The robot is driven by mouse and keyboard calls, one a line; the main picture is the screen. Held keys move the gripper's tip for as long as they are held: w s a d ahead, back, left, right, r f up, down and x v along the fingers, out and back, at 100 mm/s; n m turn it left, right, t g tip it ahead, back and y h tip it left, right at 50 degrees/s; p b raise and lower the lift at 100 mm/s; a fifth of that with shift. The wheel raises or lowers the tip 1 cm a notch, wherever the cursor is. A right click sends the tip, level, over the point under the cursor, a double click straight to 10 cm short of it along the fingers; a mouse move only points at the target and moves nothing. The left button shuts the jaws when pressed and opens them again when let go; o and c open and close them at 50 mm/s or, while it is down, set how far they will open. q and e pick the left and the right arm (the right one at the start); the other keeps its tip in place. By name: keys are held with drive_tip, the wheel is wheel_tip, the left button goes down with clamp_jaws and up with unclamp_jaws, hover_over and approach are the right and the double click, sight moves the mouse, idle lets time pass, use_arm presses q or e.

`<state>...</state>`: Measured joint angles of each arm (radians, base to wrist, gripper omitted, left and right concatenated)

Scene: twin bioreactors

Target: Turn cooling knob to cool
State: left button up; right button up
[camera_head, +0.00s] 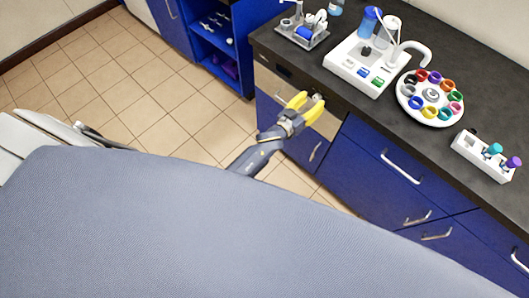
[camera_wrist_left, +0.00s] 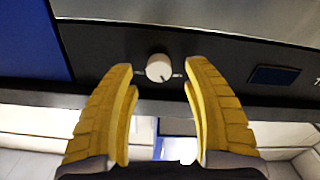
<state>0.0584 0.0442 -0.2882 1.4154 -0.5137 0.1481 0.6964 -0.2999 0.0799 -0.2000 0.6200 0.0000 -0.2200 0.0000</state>
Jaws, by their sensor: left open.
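The cooling knob is a round, pale knob (camera_wrist_left: 159,68) on a dark panel in the left wrist view, with small marks at its left and right. My left gripper (camera_wrist_left: 158,72) has yellow fingers, open, one to each side of the knob with gaps between. In the head view my left gripper (camera_head: 306,101) is at the front of the counter, by the panel under its edge. The knob shows there only as a small pale spot (camera_head: 317,97) between the fingertips. My right gripper is not in view.
The dark panel (camera_wrist_left: 215,66) carries a small blue display (camera_wrist_left: 274,75) at right. On the dark counter (camera_head: 300,70) stand a white device (camera_head: 352,70), a round carousel of coloured rings (camera_head: 432,95) and a white tube rack (camera_head: 480,160). Blue drawers (camera_head: 365,165) with handles lie below.

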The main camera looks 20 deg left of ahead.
use_arm(q)
drive_tip(key=v, duration=1.6)
drive_tip(key=s+a+f+m+g+y, duration=0.1)
drive_tip(key=s+a+f+g, duration=0.1)
drive_tip(key=f, duration=0.8)
drive_tip(key=s+a+f+m+g+y, duration=0.1)
drive_tip(key=s+a+f+g+y, duration=0.1)
drive_tip(key=f, duration=0.9)
drive_tip(key=shift+s+a+g, duration=0.3)
drive_tip(key=shift+s+g, duration=0.2)
drive_tip(key=shift+s, duration=0.25)
drive_tip(key=shift+f, duration=0.15)
